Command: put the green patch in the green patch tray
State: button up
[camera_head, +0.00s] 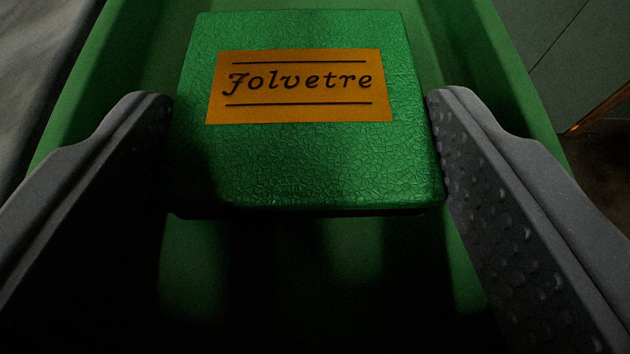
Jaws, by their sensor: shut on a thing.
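The green patch (310,165) is a square green block with a crackled leather texture. It carries an orange label with the dark lettering "Jolvetre" between two lines. My gripper (302,135) is shut on it, with one grey finger against its left side and one against its right side. The green tray (85,115) lies beneath and around the patch in the picture, with green walls on the left and right. I cannot tell whether the patch touches the tray floor. The tray's near part is in deep shadow and partly hidden by my fingers.
A grey surface (40,70) lies outside the tray on the left. On the right are dark grey-green panels (580,60) with an orange-brown edge strip and a dark brown area below them.

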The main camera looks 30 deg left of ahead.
jog(key=shift+f, duration=0.45)
jog(key=shift+s+f, duration=0.25)
jog(key=shift+f, duration=0.4)
jog(key=o, duration=0.8)
jog(key=shift+f, duration=0.1)
jog(key=shift+c, duration=0.2)
jog(key=shift+s+f, duration=0.1)
jog(key=w+r+p+v, duration=0.1)
jog(key=r+p+v, duration=0.1)
jog(key=v, duration=1)
jog(key=shift+s, duration=0.2)
